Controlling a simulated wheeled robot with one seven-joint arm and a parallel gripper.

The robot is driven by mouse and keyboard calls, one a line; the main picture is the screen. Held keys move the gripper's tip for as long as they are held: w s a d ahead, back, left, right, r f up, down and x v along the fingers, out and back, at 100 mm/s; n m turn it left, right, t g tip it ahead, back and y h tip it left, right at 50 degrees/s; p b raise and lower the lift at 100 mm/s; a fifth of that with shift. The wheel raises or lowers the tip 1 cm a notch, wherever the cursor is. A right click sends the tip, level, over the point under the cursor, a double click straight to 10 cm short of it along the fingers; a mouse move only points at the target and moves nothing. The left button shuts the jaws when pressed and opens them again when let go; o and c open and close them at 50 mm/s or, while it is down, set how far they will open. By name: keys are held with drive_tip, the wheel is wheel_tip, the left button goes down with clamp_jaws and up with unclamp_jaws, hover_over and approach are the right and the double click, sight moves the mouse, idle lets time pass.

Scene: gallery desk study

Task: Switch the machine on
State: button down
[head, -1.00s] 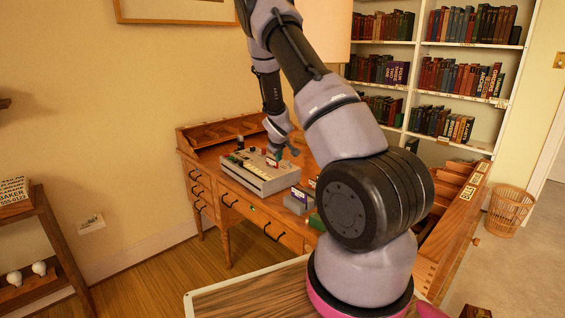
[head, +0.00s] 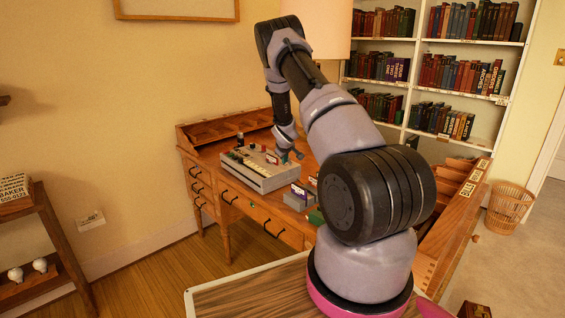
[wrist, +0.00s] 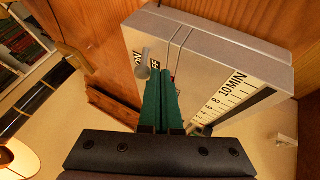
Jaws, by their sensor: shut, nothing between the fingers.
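The machine (head: 258,176) is a grey box with controls on its top, standing on the wooden desk. A small grey toggle lever (wrist: 143,66) stands by the ON and OFF marks. My gripper (wrist: 174,72) has green fingers, shut and empty. Its tips are just right of the lever in the wrist view; I cannot tell whether they touch it. In the head view my gripper (head: 292,157) is over the machine's right end.
Small boxes (head: 298,197) stand on the desk (head: 235,203) to the right of the machine. A raised wooden organiser (head: 226,128) runs along the desk's back. A bookcase (head: 418,90) stands behind, and a wicker basket (head: 508,208) is on the floor at right.

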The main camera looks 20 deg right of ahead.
sight(291, 167)
drive_tip(key=shift+d, duration=0.1)
idle(0.3)
drive_tip(key=shift+d+r+y, duration=0.1)
drive_tip(key=shift+r+y, duration=0.1)
drive_tip(key=shift+y, duration=0.1)
drive_tip(key=shift+d+g, duration=0.1)
drive_tip(key=shift+g, duration=0.2)
drive_tip(key=shift+w+d+r+m+y, duration=0.15)
drive_tip(key=shift+d+r+m+y, duration=0.3)
drive_tip(key=shift+d+y, duration=0.4)
drive_tip(key=shift+w+d+r+m+g+y, duration=0.2)
drive_tip(key=shift+w+d+g+y, duration=0.15)
drive_tip(key=shift+y, duration=0.45)
drive_tip(key=shift+w+d+r+m+g+y, duration=0.15)
drive_tip(key=shift+d+r+g+y, duration=0.2)
drive_tip(key=shift+y, duration=0.4)
drive_tip(key=shift+s+f, duration=0.1)
drive_tip(key=shift+f, duration=0.05)
drive_tip(key=shift+d, duration=0.1)
drive_tip(key=shift+r, duration=0.75)
